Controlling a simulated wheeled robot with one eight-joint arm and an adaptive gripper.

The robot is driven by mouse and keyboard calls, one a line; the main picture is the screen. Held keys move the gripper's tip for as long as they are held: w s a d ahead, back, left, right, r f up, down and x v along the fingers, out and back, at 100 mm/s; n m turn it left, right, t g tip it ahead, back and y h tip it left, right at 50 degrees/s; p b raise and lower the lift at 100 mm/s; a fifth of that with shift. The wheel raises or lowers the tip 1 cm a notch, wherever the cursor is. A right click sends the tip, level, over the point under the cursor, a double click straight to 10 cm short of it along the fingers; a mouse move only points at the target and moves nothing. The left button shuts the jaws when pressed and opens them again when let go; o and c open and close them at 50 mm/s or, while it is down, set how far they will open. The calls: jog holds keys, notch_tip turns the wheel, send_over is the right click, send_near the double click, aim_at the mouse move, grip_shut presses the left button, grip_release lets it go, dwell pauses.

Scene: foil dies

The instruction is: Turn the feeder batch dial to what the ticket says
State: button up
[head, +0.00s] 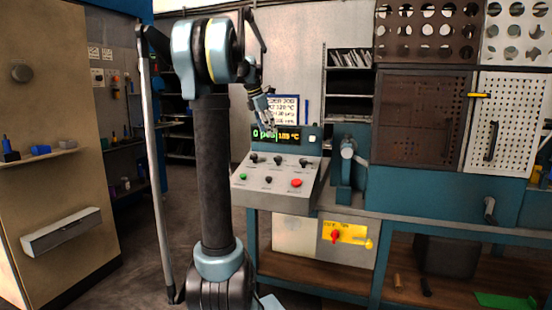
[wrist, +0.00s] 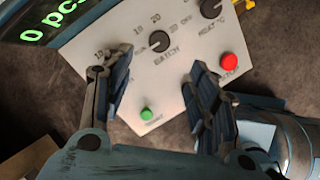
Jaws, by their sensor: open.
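The batch dial (wrist: 159,41) is a black knob on the pale panel in the wrist view, labelled BATCH, with numbers including 20 around it. I cannot read its pointer surely. My gripper (wrist: 157,92) is open and empty, its fingers apart over the panel on the near side of the dial, not around it. In the head view my gripper (head: 267,108) hangs above the sloped control panel (head: 262,197), in front of the white ticket (head: 285,101). The ticket's text is small and partly hidden; I cannot read a batch number. The display (head: 280,135) shows 0 pcs.
The heat dial (wrist: 211,8), a red button (wrist: 229,62) and a green button (wrist: 146,114) sit near the batch dial. A blue post with a handle (head: 347,150) stands right of the panel. A yellow plate with a red switch (head: 336,236) is below.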

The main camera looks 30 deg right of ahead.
aim_at(277, 157)
jog(key=x, duration=1.4)
jog(key=shift+w+f, duration=0.2)
jog(key=shift+f, duration=0.2)
jog(key=c, duration=1.1)
jog(key=shift+o, duration=0.2)
jog(key=shift+d, duration=0.15)
